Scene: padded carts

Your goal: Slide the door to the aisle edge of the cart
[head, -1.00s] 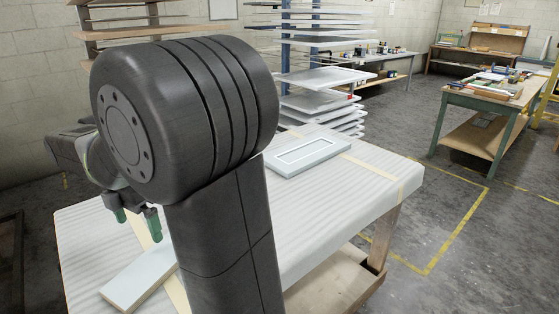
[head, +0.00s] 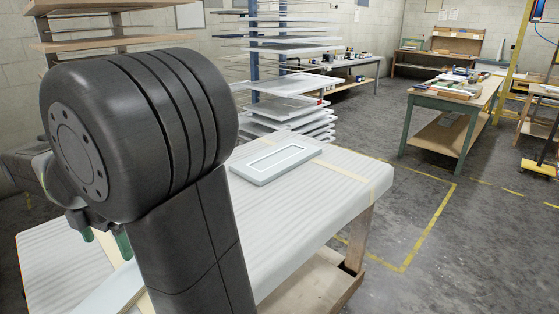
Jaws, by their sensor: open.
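A pale framed door (head: 275,163) with a raised rectangular moulding lies flat on the padded cart (head: 335,198), towards its far end. A second, plain pale panel (head: 108,296) lies on the cart's near part, partly hidden behind my arm and cut by the bottom edge. My gripper (head: 104,240) is at the left, with green-tipped fingers pointing down and apart. It is over the near part of the cart, above and behind the plain panel in the picture, and far from the framed door. It holds nothing that I can see. My arm hides the cart's middle.
A rack of pale panels (head: 285,84) stands just behind the cart. A green-legged workbench (head: 450,98) stands at the back right. The floor right of the cart is open, with yellow tape lines (head: 428,228). A wooden lower shelf (head: 315,290) sits under the cart.

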